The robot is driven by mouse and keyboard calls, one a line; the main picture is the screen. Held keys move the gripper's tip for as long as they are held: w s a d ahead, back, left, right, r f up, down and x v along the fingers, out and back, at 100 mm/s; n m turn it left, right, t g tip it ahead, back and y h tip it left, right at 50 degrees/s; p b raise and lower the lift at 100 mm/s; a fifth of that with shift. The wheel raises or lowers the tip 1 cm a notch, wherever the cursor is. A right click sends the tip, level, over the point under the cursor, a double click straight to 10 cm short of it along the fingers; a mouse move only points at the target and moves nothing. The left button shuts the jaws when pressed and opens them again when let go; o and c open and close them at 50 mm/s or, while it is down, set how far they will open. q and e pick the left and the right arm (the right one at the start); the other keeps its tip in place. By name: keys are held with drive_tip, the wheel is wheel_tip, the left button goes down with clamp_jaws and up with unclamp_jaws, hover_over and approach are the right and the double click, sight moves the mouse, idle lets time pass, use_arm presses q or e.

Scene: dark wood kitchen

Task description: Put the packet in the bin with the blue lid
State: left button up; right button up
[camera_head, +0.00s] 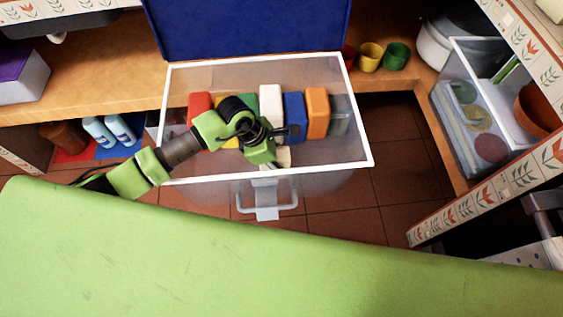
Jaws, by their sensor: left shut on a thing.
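The bin (365,135) is a clear box with a white rim and a front handle. Its blue lid (250,28) stands open at the back. My left gripper (272,140) reaches in from the left and is over the open bin, inside the rim as seen from above. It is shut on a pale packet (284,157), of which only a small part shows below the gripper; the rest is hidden. I cannot tell how high it is above the bin's floor. My right gripper is not in view.
Inside the bin are several coloured blocks, among them a white one (271,104), a blue one (294,115) and an orange one (317,112). Yellow (370,56) and green (396,56) cups stand on the wooden shelf at the right. A clear container (470,112) stands further right.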

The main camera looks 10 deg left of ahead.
use_arm(q)
drive_tip(key=o, duration=1.3)
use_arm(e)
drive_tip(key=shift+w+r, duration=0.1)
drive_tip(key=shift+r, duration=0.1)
use_arm(q)
drive_tip(key=shift+o, duration=0.2)
drive_tip(key=shift+a+r, duration=0.1)
drive_tip(key=shift+r, duration=0.25)
drive_tip(key=p+v, duration=0.1)
drive_tip(key=v, duration=1)
drive_tip(key=shift+s+a+r+p, duration=0.1)
drive_tip(key=shift+a+r+p, duration=0.1)
drive_tip(key=shift+p, duration=0.15)
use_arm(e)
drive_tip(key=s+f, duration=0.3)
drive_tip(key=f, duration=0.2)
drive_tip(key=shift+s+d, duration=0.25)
